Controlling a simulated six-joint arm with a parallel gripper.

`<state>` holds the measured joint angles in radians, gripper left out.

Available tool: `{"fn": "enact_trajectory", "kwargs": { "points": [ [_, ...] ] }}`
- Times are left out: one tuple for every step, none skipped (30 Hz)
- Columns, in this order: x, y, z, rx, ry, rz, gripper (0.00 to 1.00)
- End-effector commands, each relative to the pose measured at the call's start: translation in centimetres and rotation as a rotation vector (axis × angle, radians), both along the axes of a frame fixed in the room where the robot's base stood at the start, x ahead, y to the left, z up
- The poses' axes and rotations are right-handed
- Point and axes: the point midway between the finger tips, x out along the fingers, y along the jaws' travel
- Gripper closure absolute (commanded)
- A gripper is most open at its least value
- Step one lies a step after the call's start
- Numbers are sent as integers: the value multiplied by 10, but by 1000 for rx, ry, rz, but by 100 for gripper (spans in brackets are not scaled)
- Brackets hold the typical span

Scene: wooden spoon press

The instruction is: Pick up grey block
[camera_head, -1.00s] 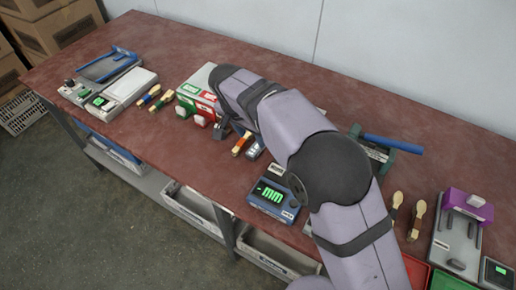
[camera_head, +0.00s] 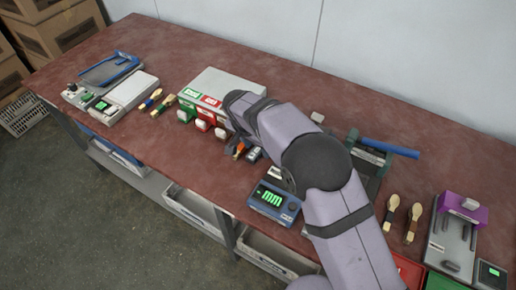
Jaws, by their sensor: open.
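A small pale grey block (camera_head: 317,117) lies on the red-brown bench top, just behind my arm. Another small light piece (camera_head: 275,172) lies behind the blue meter, partly covered by my arm; I cannot tell which of the two is the grey block meant. My gripper (camera_head: 240,136) is open and points down in front of the red and green box, near the orange-handled tool. My wrist hides most of it, and its fingertips are hard to make out. I see nothing held in it.
A grey-topped box with green and red fronts (camera_head: 203,101) stands beside my wrist. A blue-handled tool (camera_head: 388,147), spoons (camera_head: 413,222) and a purple fixture (camera_head: 460,210) are at right. The back of the bench is clear.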

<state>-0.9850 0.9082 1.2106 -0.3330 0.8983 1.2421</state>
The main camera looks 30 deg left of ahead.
Motion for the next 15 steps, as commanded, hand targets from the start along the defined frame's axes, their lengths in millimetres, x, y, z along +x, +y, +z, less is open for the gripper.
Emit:
{"fn": "enact_trajectory", "kwargs": {
  "points": [
    [1, 0, -2, -1, 0, 0, 53],
    [1, 0, -3, -1, 0, 0, 53],
    [2, 0, -4, 0, 0, 0, 53],
    [2, 0, -4, 0, -1, -1, 53],
    [2, 0, -4, 0, -1, -1, 53],
    [2, 0, -4, 1, -1, -1, 53],
    [2, 0, -4, 1, -1, -1, 53],
    [2, 0, -4, 0, -1, -1, 53],
    [2, 0, -4, 0, -1, -1, 53],
    [2, 0, -4, 0, -1, -1, 60],
    [2, 0, -4, 0, -1, -1, 67],
    [2, 0, -4, 0, -1, -1, 77],
    [2, 0, -4, 0, -1, -1, 84],
    [2, 0, -4, 0, -1, -1, 91],
    [2, 0, -4, 0, 0, -1, 100]
  ]
}}
